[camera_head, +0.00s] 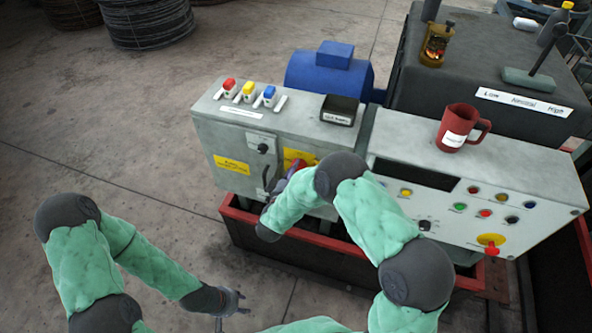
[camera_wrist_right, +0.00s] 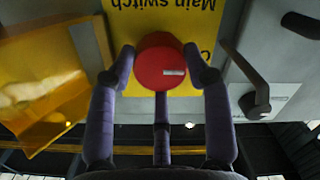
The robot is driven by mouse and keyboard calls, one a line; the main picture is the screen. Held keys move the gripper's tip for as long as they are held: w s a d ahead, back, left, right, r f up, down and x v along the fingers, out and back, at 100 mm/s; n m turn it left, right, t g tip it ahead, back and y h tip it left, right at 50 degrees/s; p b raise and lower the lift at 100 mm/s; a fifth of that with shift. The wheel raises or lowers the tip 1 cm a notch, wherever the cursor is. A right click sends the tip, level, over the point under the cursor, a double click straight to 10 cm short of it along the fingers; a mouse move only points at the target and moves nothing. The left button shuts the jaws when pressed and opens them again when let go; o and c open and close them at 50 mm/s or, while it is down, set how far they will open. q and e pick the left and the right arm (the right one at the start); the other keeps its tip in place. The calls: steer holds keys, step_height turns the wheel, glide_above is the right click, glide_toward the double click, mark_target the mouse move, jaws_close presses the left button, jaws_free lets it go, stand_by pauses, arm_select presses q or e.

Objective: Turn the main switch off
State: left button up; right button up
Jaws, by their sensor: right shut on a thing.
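The main switch is a round red knob (camera_wrist_right: 160,62) on a yellow plate (camera_wrist_right: 165,17) lettered "Main switch", upside down in the right wrist view. A short pale mark lies level on the knob in that view. My right gripper (camera_wrist_right: 161,68) is shut on the knob, with one purple finger on each side. In the head view my right arm hides most of the switch; part of the yellow plate (camera_head: 298,158) shows on the grey cabinet's front. My left gripper (camera_head: 233,305) hangs low over the floor, open and empty, apart from the cabinet.
A black lever handle (camera_wrist_right: 256,92) is beside the switch, and a yellow flap or tag (camera_wrist_right: 40,95) hangs on its other side. A red mug (camera_head: 455,128) stands on the button console (camera_head: 400,143).

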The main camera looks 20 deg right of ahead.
steer(key=shift+s+f, duration=0.25)
steer(key=shift+f, duration=0.25)
steer(key=o, duration=0.9)
steer(key=shift+o, duration=1.2)
steer(key=shift+w+r, duration=0.15)
steer(key=shift+r, duration=0.05)
steer(key=v, duration=1.2)
